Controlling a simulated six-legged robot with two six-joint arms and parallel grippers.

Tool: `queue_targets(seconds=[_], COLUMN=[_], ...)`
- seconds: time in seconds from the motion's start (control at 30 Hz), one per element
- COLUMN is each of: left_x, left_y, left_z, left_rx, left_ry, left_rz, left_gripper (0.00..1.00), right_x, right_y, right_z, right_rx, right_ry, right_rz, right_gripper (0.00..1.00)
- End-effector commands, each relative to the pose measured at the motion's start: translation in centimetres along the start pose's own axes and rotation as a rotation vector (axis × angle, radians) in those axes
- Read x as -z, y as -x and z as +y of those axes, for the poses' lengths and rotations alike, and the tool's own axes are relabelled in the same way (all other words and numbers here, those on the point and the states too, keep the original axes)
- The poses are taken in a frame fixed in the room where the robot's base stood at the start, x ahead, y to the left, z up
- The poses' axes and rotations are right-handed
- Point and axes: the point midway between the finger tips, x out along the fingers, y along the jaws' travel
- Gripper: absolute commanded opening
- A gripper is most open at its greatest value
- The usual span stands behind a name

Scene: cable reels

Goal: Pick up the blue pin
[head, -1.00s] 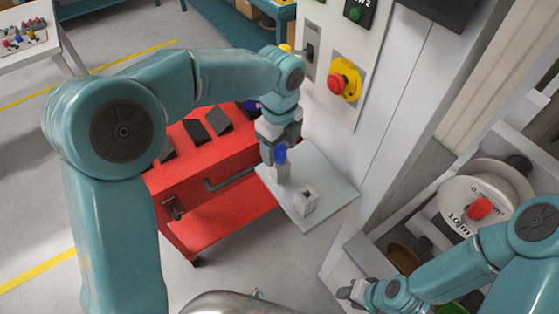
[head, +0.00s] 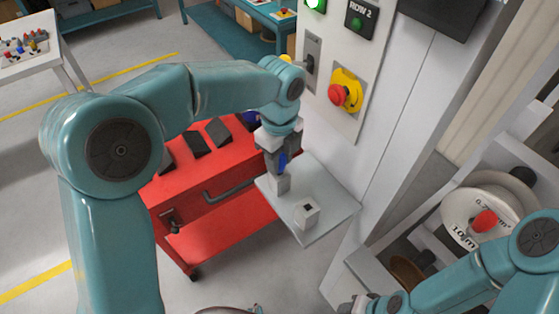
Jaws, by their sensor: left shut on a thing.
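The blue pin (head: 282,163) is upright at a grey-white block (head: 281,184) on the light grey shelf (head: 335,212). I cannot tell whether it still sits in the block. My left gripper (head: 281,162) points down from above and is shut on the pin, its dark fingers partly hiding it. A second pale block (head: 306,216) with a dark square hole in its top stands nearer on the shelf. My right gripper (head: 350,306) is at the bottom edge, partly cut off, and its jaws are unclear.
A red cart (head: 215,235) with a dark handle stands left of the shelf. A white panel right of it bears a yellow-backed red button (head: 338,95) and a grey switch. A cable reel (head: 475,215) is at the right, near my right arm. A white table stands far left.

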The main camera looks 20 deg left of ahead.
Motion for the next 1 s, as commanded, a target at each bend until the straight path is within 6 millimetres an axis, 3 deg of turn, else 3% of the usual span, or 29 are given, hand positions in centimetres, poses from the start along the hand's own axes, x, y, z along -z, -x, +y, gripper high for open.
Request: queue_targets(seconds=[0.27, 0.6, 0.8, 1.0], left_x=[0.0, 0.1, 0.0, 0.0], left_y=[6.0, 15.5, 18.2, 18.8], left_z=[-0.1, -0.1, 0.0, 0.0], left_rx=[0.008, 0.007, 0.004, 0.002], left_ry=[-0.001, 0.0, 0.0, -0.001], left_rz=[-0.001, 0.0, 0.0, 0.0], left_gripper=[0.04, 0.04, 0.04, 0.04], right_x=[0.0, 0.0, 0.0, 0.0], right_y=[0.2, 1.5, 2.1, 2.1], right_z=[-0.1, -0.6, -0.8, -0.8], right_rx=[0.0, 0.0, 0.0, 0.0], right_ry=[0.0, 0.0, 0.0, 0.0], right_rz=[0.0, 0.0, 0.0, 0.0], right_gripper=[0.43, 0.43, 0.43, 0.43])
